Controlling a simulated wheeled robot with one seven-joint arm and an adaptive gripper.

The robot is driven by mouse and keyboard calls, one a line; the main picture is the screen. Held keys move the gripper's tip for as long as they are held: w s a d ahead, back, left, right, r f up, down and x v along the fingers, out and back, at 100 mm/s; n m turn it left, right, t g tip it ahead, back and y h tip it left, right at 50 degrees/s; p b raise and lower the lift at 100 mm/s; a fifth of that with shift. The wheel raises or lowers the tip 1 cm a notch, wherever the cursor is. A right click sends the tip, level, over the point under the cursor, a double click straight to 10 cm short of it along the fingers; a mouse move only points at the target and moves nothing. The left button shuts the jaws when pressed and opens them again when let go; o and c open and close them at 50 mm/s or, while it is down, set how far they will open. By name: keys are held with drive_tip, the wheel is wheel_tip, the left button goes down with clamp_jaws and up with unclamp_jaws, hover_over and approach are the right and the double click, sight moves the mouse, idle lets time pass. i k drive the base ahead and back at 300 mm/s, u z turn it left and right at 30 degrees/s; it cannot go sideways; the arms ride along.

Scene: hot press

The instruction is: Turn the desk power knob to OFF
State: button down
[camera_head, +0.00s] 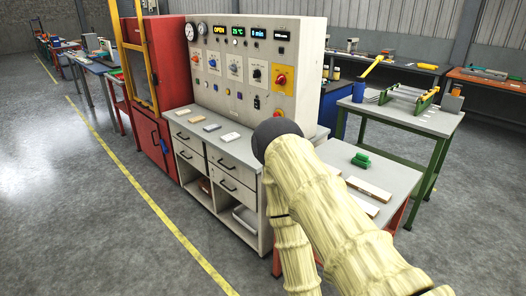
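The control desk (215,78) stands left of centre, with an upright beige panel full of dials, displays and knobs. A large red knob on a yellow plate (281,79) sits at the panel's right side. Several smaller knobs, including a black one (257,75), sit in a row to its left. The labels are too small to read, so I cannot tell which knob is marked desk power or its setting. My arm in its cream sleeve rises in front of the desk's right part, with a dark joint below the red knob. My gripper is out of view.
A grey worktop (225,143) with small flat blocks juts out below the panel, above drawers. A red press cabinet (165,75) stands to its left. A table with a green piece (361,160) is beside my arm. The floor at left is clear.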

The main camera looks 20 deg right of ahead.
sight(281, 80)
drive_tip(key=z, duration=2.45)
drive_tip(key=i, duration=5.5)
drive_tip(key=u, duration=3.65)
